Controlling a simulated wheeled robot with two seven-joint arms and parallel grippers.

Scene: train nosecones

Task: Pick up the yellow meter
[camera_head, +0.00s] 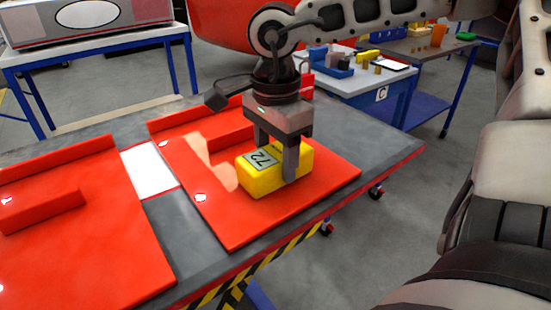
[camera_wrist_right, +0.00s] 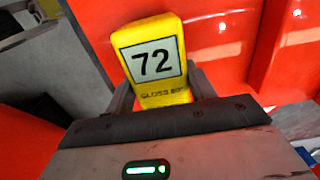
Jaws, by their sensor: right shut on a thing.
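The yellow meter (camera_head: 262,177) is a block with a display reading 72. In the head view it is at the red panel on the right part of the grey table; I cannot tell whether it touches the panel. My right gripper (camera_head: 276,160) comes down from above and is shut on the meter, one finger on each side. In the right wrist view the meter (camera_wrist_right: 155,62) sits between the fingers with its 72 face towards the camera. The fingers hide parts of its sides. My left gripper is not in view.
A red panel (camera_head: 320,182) with raised edges lies under the meter. Another red panel (camera_head: 100,255) lies to the left, with a white patch (camera_head: 150,170) between them. A blue-framed table (camera_head: 375,85) with small items stands behind.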

